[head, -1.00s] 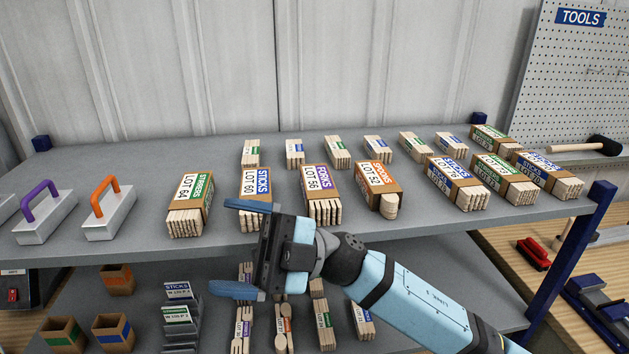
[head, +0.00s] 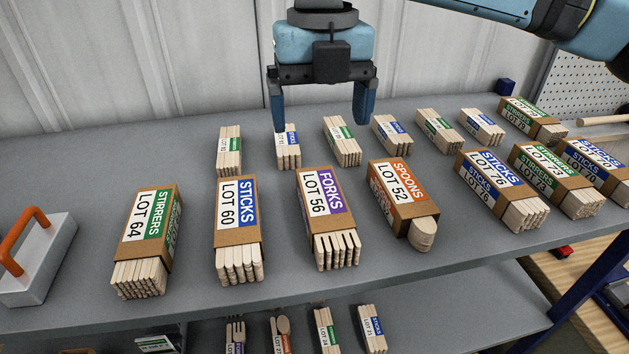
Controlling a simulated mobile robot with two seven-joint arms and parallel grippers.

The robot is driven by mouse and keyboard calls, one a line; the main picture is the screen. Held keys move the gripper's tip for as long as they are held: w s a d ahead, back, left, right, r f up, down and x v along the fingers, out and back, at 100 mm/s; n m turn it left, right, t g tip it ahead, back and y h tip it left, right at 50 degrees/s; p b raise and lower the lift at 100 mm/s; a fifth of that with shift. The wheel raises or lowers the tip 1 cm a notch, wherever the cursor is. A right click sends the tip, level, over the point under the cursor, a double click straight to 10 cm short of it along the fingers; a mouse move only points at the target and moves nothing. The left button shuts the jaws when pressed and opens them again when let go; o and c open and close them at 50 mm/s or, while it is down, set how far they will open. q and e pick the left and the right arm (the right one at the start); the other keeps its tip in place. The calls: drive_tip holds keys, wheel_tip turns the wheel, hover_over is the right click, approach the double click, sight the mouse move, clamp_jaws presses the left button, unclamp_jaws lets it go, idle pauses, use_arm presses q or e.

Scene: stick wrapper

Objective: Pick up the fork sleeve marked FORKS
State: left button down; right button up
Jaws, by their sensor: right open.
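The fork sleeve (head: 328,216) is a brown cardboard sleeve with a white and purple label reading FORKS, LOT 56. It lies on the grey shelf with wooden fork ends sticking out toward me. My right gripper (head: 319,122) hangs open and empty, fingers pointing down, above and behind the sleeve. Its fingers appear near the row of small bundles at the back and are apart from the fork sleeve. My left gripper is not in view.
The STICKS sleeve (head: 238,228) lies left of the fork sleeve and the SPOONS sleeve (head: 402,200) right, with narrow gaps between. A STIRRERS sleeve (head: 150,240) is farther left. Small bundles (head: 342,142) stand behind. A lower shelf (head: 470,310) shows below.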

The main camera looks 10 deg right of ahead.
drive_tip(key=s+f+b, duration=0.1)
drive_tip(key=s+f, duration=0.1)
drive_tip(key=f, duration=0.1)
drive_tip(key=shift+s+d+f+b, duration=0.1)
drive_tip(key=shift+s+f+b, duration=0.1)
drive_tip(key=shift+s+b, duration=0.15)
drive_tip(key=b, duration=0.1)
hover_over(325, 202)
wheel_tip(325, 202, down, 4)
drive_tip(key=shift+w+f, duration=0.1)
drive_tip(key=shift+f, duration=0.45)
wheel_tip(325, 202, down, 4)
drive_tip(key=shift+r, duration=0.15)
drive_tip(key=shift+d+f, duration=0.1)
drive_tip(key=shift+f, duration=0.25)
drive_tip(key=shift+r, duration=0.1)
drive_tip(key=shift+c, duration=1.1)
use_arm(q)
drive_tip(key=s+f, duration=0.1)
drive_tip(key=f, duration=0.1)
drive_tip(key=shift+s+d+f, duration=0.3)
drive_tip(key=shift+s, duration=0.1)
use_arm(e)
drive_tip(key=c, duration=0.8)
